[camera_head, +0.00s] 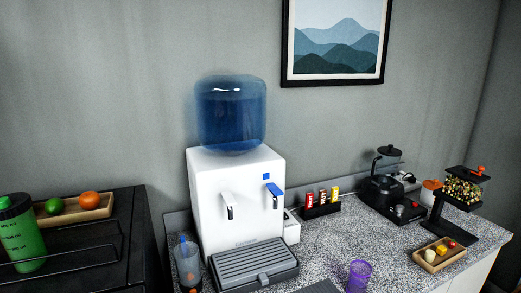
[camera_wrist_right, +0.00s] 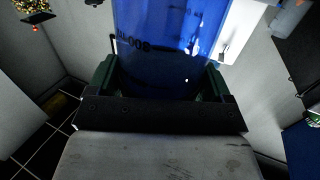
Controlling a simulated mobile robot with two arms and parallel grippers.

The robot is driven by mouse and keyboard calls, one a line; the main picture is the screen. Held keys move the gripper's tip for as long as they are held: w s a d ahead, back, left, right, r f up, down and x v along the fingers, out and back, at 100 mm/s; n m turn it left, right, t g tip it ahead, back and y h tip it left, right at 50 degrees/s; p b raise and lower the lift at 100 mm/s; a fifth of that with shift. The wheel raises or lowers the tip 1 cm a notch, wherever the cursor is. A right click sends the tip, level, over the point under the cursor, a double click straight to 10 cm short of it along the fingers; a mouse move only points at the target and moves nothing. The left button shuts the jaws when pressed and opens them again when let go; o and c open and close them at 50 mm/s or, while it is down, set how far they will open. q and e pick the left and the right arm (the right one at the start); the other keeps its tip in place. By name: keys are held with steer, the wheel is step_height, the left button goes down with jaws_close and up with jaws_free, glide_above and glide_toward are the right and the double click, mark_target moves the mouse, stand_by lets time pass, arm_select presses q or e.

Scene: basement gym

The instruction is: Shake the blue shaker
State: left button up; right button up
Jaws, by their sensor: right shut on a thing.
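The blue shaker (camera_wrist_right: 170,40) is a translucent blue cup with dark volume markings, in the upper middle of the right wrist view. My right gripper (camera_wrist_right: 160,82) is shut on it, with one green finger pad on each side of its body. The shaker's top runs out of the picture, and the gripper's dark palm hides part of its near side. The blue shaker and my right gripper do not show in the head view. My left gripper is in neither view.
A white water dispenser (camera_head: 236,190) with a blue bottle (camera_head: 231,113) stands on the speckled counter (camera_head: 325,245). A green shaker (camera_head: 22,236) is at the left. A coffee machine (camera_head: 382,185), a purple cup (camera_head: 359,275) and a small food tray (camera_head: 437,255) are at the right.

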steer(key=shift+w+f, duration=0.1)
steer(key=shift+f, duration=0.35)
step_height(320, 180, up, 7)
steer(key=shift+d+f, duration=0.1)
steer(key=shift+d, duration=0.05)
step_height(320, 180, down, 7)
steer(key=shift+f, duration=0.1)
steer(key=shift+c, duration=0.6)
step_height(320, 180, up, 7)
steer(key=shift+r, duration=0.15)
steer(key=shift+w, duration=0.1)
